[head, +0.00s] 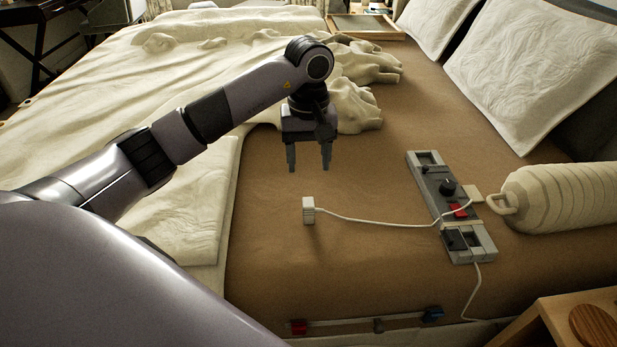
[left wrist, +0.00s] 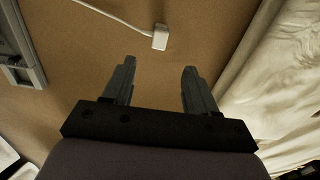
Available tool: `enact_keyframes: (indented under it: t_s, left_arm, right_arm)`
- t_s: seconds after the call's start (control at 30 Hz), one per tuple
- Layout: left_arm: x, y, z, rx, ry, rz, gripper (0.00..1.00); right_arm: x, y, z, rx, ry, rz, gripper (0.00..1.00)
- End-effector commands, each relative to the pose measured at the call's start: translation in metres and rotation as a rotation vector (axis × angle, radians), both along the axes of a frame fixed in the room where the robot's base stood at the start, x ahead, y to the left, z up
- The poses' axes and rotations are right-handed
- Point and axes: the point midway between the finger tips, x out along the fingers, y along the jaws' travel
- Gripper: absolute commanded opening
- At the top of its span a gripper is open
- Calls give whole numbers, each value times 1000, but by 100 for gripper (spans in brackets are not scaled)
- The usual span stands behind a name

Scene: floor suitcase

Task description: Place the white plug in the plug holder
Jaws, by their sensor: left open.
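The white plug (head: 308,211) stands on the brown bed surface, with its white cable running right to a grey task board (head: 430,183). In the left wrist view the plug (left wrist: 160,37) lies just beyond the fingertips. My left gripper (head: 309,168) is open and empty, pointing down above and behind the plug, not touching it. In the left wrist view its two fingers (left wrist: 158,68) are spread apart. The board carries a black knob, a red part and a light grey block (head: 478,241) at its near end; which part is the plug holder I cannot tell. My right gripper is not in view.
A ribbed cream bolster (head: 562,197) with a loop handle lies right of the board. A rumpled cream blanket (head: 200,60) covers the left and back. White pillows (head: 535,70) are at upper right. A wooden piece (head: 570,318) is at lower right. The surface around the plug is clear.

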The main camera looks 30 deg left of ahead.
Motion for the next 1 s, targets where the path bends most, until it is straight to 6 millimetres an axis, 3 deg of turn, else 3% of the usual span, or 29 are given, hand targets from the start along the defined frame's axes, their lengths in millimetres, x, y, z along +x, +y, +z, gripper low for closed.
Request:
enact_keyframes:
  t_s: [0.17, 1.0]
  left_arm:
    - [0, 0, -3, 0, 0, 166, 57]
    - [1, 0, -30, -2, -2, 1595, 57]
  right_arm:
    - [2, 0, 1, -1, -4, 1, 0]
    - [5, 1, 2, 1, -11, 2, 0]
